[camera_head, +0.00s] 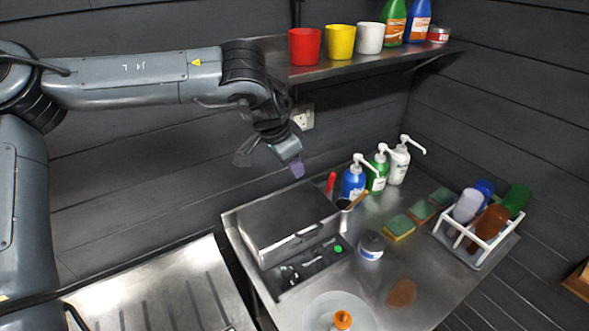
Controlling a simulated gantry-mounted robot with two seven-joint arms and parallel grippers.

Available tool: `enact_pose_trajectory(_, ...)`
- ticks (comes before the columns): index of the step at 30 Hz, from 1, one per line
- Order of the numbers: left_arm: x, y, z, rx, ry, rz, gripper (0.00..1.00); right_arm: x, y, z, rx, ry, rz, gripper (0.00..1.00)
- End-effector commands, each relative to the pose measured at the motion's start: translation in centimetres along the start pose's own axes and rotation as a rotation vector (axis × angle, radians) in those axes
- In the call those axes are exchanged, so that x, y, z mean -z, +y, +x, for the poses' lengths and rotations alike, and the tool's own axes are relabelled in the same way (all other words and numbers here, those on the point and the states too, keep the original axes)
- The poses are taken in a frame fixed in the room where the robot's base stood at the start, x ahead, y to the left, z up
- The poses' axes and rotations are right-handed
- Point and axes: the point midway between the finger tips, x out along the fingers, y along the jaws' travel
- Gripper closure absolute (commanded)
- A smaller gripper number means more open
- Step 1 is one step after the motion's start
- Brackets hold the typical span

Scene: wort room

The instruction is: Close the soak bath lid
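The soak bath (290,222) is a steel box on the counter in the middle of the head view. Its flat steel lid lies over the top, with a handle at the front edge; the lid looks down, and I see no clear gap under it. A dark control panel (308,268) with a green button is on its front. My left gripper (270,160) hangs in the air above and behind the lid, apart from it. My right gripper is not in view.
Pump bottles (353,183) stand behind and right of the bath. A tin (370,245), sponges (399,227) and a bottle rack (478,240) are to the right. A shelf (345,66) with cups is above. A ribbed steel drainer (165,285) is at front left.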

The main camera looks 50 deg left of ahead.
Motion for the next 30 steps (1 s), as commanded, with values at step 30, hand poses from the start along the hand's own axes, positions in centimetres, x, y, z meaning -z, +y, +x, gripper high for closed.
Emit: enact_pose_trajectory(30, 0.0, 0.0, -7.5, 0.0, 0.0, 0.001, 0.63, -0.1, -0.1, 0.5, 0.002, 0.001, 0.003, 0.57)
